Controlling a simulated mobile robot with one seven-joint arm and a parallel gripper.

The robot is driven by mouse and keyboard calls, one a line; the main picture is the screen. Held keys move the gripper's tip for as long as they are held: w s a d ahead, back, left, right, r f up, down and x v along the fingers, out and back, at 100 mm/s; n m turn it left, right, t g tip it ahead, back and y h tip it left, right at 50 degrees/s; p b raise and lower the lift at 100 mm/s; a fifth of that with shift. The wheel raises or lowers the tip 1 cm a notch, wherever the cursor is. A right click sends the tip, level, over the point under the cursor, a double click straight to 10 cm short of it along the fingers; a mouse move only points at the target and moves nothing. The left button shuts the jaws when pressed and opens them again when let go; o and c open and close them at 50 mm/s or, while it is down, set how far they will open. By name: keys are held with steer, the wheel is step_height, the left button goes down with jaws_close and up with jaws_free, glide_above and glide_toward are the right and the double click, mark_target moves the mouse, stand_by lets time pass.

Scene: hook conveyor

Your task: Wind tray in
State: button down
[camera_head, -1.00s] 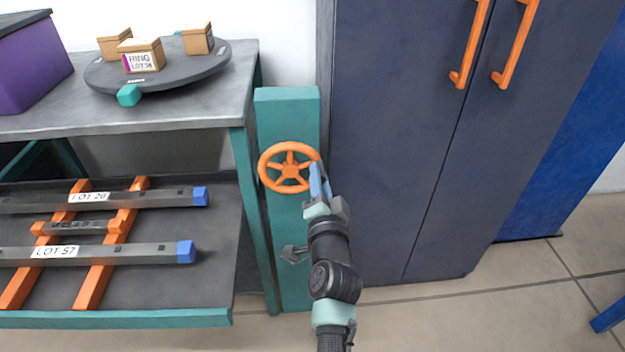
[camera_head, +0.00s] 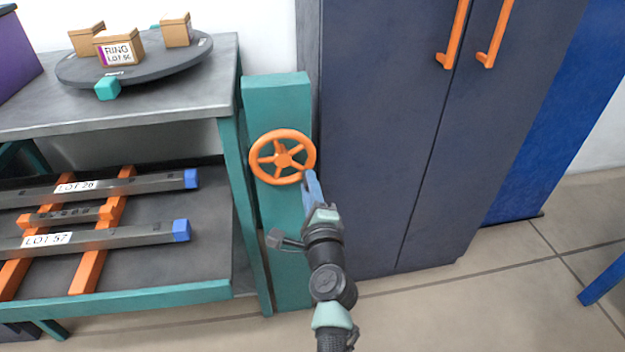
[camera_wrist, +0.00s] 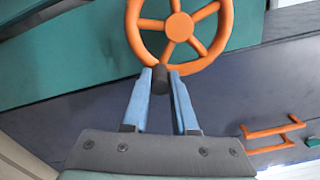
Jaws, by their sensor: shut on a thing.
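An orange handwheel (camera_head: 283,157) is mounted on a teal post (camera_head: 277,95) to the right of the workbench. My gripper (camera_head: 309,178) is at the wheel's lower right rim. In the wrist view, my gripper (camera_wrist: 160,80) has its blue fingers shut on a dark knob (camera_wrist: 160,73) on the rim of the wheel (camera_wrist: 180,25). The grey tray (camera_head: 205,262) with a teal front edge sits low in the bench, its front sticking out. It carries two long grey bars with blue ends, labelled LOT 26 (camera_head: 120,184) and LOT 57 (camera_head: 110,237), on orange supports.
The bench top (camera_head: 190,85) holds a dark round turntable (camera_head: 150,65) with several small boxes. A purple box (camera_head: 18,60) stands at the left. A dark cabinet (camera_head: 385,150) with orange handles is close on the right of the post. Tiled floor (camera_head: 470,300) is free at front right.

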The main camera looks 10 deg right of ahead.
mark_target(277, 184)
steer(key=m, duration=0.1)
steer(key=a+f+m, duration=0.1)
steer(key=shift+a+m, duration=0.15)
steer(key=shift+m, duration=0.25)
steer(key=m, duration=0.1)
steer(key=a+m+p, duration=0.1)
steer(key=m, duration=0.1)
steer(key=shift+a+f+m, duration=0.3)
steer(key=shift+f, duration=0.1)
steer(key=a+m, duration=0.1)
steer(key=m, duration=0.2)
steer(key=shift+a+f+p, duration=0.15)
steer(key=shift+a+p, duration=0.15)
steer(key=shift+a, duration=0.05)
steer(key=shift+a+m+p, duration=0.2)
steer(key=shift+a+m, duration=0.2)
steer(key=shift+m, duration=0.5)
steer(key=shift+a+m+p, duration=0.15)
steer(key=shift+a+m, duration=0.25)
steer(key=shift+m, duration=0.5)
steer(key=c, duration=0.7)
jaws_free()
steer(key=shift+s, duration=0.1)
